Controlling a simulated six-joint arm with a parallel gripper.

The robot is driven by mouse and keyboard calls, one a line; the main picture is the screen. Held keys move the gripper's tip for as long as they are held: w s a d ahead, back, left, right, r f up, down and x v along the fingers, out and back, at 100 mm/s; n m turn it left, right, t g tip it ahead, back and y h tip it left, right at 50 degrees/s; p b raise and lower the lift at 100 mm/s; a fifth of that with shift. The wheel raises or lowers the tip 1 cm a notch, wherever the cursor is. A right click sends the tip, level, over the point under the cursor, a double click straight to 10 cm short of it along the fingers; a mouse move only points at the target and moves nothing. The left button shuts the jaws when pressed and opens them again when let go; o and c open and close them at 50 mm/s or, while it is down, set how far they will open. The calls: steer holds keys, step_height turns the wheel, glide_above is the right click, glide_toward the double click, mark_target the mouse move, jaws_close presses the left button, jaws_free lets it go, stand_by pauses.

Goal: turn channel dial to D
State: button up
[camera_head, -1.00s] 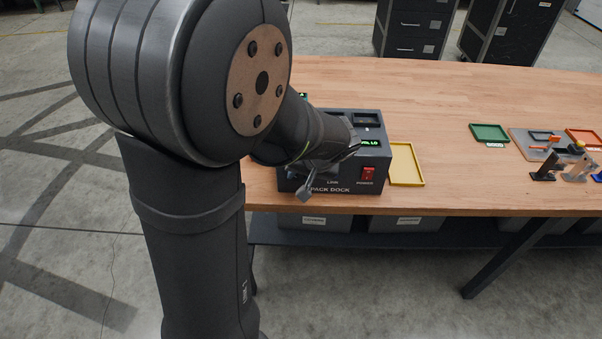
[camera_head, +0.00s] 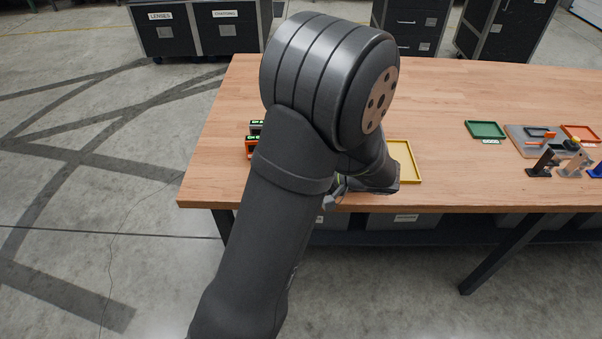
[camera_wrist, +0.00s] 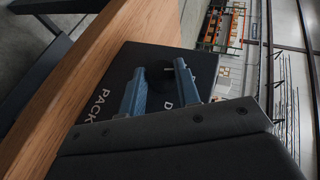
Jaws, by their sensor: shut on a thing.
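The dark dock panel (camera_wrist: 120,68) with white "PACK" lettering fills the middle of the wrist view. The dark channel dial (camera_wrist: 160,74) is hard to make out against it, between the fingertips of my gripper (camera_wrist: 158,75). The two blue-grey fingers stand apart, one on each side of the dial, shut on it. A white letter D shows between the fingers. The dial's pointer cannot be made out. In the head view my gripper (camera_head: 338,192) is partly seen at the table's front edge, and my arm hides nearly all of the dock.
A yellow tray (camera_head: 416,179) lies just right of my wrist. A green tray (camera_head: 486,129) and a grey board with small parts are farther right on the wooden table (camera_head: 450,95). An orange device with green displays (camera_head: 250,146) shows left of my arm.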

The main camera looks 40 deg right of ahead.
steer(key=shift+f+t+y, duration=0.1)
steer(key=shift+t+y, duration=0.3)
steer(key=shift+m, duration=0.3)
steer(key=o, duration=1)
steer(key=shift+c, duration=0.2)
steer(key=v, duration=1.7)
steer(key=shift+s+f, duration=0.25)
steer(key=shift+s, duration=0.05)
